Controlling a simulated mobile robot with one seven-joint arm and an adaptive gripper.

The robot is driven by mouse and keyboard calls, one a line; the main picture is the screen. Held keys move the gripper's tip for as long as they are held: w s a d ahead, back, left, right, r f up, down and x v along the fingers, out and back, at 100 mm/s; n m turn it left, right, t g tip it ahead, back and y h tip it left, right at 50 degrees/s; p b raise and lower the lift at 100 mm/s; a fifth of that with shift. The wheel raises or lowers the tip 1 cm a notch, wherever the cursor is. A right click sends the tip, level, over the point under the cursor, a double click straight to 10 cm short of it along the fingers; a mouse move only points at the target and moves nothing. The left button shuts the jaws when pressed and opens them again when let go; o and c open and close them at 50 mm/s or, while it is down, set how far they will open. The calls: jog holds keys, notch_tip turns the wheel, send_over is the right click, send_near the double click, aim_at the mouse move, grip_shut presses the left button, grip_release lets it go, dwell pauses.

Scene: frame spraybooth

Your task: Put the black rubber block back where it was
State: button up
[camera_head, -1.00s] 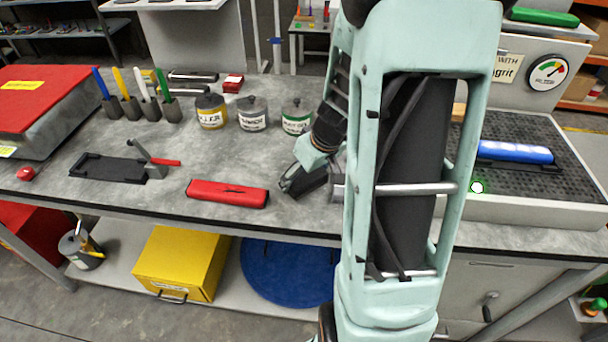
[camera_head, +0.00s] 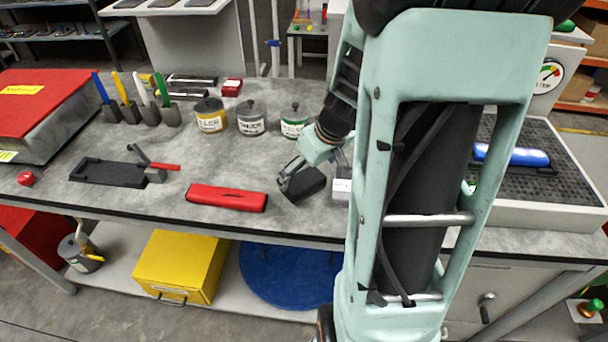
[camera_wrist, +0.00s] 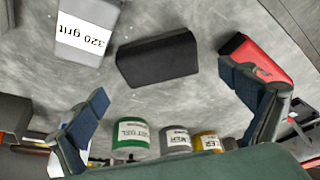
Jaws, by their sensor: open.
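The black rubber block (camera_head: 304,184) lies on the grey bench top, right of the red case and in front of the tins. In the wrist view the block (camera_wrist: 157,60) lies beyond and between my open fingertips, with bare bench around it. My gripper (camera_head: 297,168) is just above and behind the block in the head view. It also shows in the wrist view (camera_wrist: 170,102), with its fingers spread wide and nothing between them. The block's right end is close to my wrist in the head view.
A 320 grit block (camera_wrist: 86,30) sits beside the black block; the red case (camera_head: 227,197) is on its other side. Several tins (camera_head: 251,118) stand behind. The perforated tray (camera_head: 575,185) with a blue roll (camera_head: 512,154) is at right.

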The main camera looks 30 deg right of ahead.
jog(key=v, duration=0.7)
jog(key=shift+p, duration=0.35)
jog(key=shift+r, duration=0.1)
